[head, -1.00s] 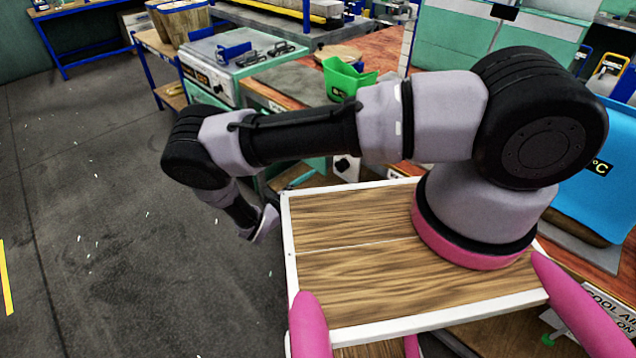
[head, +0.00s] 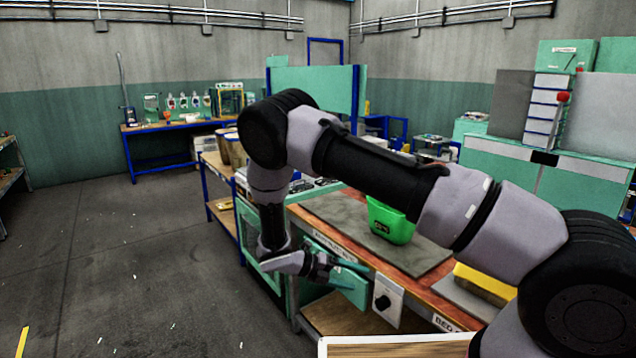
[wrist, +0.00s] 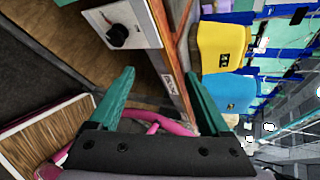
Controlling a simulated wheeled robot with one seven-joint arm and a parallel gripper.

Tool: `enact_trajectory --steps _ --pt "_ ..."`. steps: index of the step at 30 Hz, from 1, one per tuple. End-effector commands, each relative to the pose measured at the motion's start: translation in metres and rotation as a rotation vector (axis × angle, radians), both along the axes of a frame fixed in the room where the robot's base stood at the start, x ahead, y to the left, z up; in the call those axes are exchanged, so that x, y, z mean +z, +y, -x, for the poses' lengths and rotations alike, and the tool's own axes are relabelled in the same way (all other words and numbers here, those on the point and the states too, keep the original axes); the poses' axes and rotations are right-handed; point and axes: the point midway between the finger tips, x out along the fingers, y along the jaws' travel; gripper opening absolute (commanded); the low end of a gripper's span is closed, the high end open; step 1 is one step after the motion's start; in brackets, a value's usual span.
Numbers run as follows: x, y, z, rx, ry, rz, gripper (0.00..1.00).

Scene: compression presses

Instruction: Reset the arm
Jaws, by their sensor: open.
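My arm reaches across the head view from the lower right, bends at a raised elbow at the upper left, and hangs down at its wrist. My gripper (head: 345,276) is in front of the workbench's edge, beside the grey control box with a black knob (head: 383,302). In the wrist view my gripper (wrist: 160,95) has its two green fingers spread apart with nothing between them. The knob box (wrist: 118,33) shows beyond the left finger there.
A green bin (head: 390,222) and a yellow object (head: 484,283) sit on the workbench. The wrist view shows a yellow bin (wrist: 222,46) and a blue one (wrist: 228,92) to the right. Open floor (head: 120,270) lies at left.

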Motion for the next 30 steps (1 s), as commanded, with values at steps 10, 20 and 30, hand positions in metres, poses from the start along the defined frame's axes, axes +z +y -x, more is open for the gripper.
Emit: enact_trajectory --steps 10,20,30 --pt "0.119 -0.023 -0.007 -0.537 -0.411 -0.355 0.81" --pt "0.227 -0.056 0.006 -1.088 -0.787 -0.599 0.81" --pt "0.327 -0.096 0.041 -1.688 -1.137 -0.774 0.81"
